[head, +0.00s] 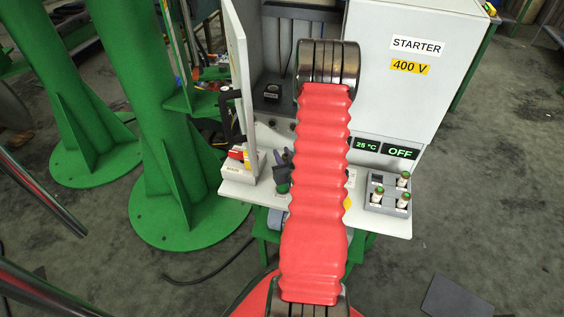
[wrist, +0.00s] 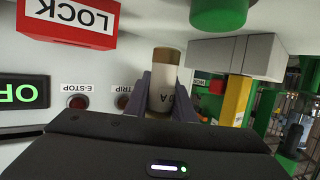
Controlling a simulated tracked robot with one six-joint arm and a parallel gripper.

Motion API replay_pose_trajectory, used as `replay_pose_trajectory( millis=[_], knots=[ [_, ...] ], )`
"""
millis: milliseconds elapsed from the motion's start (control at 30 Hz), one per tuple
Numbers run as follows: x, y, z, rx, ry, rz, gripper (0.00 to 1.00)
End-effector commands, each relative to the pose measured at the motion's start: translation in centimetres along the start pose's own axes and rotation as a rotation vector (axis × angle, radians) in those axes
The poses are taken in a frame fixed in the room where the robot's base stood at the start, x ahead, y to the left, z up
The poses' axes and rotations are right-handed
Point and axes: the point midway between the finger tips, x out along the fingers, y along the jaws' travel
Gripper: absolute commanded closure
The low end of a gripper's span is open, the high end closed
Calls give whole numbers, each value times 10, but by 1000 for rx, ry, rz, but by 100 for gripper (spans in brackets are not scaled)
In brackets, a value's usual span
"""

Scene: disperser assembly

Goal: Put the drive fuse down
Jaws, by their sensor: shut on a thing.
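My gripper (wrist: 163,85) is shut on a cream, brown-ended fuse (wrist: 164,74), taken to be the drive fuse, in the wrist view. The fuse stands between the two grey fingers, and part of its dark lettering shows. Its lower end is hidden by the gripper body. In the head view my red-sleeved arm covers the gripper and the fuse. A grey fuse tray (head: 388,208) sits on the right of the white shelf (head: 399,228).
The white starter cabinet (head: 400,95) stands behind the shelf with an OFF display (head: 400,151). A red LOCK box (wrist: 70,18), E-STOP button (wrist: 77,101) and green object (wrist: 218,12) are near the gripper. A holder with a red and yellow item (head: 240,155) is on the left.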

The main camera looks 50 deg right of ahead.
Motion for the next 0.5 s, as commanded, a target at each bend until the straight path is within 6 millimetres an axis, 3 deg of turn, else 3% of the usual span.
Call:
replay_pose_trajectory(
  millis=[300,500],
  knots=[
    [9,0,31,1,-1,1,100],
    [11,1,34,0,1,2,100]
  ],
)
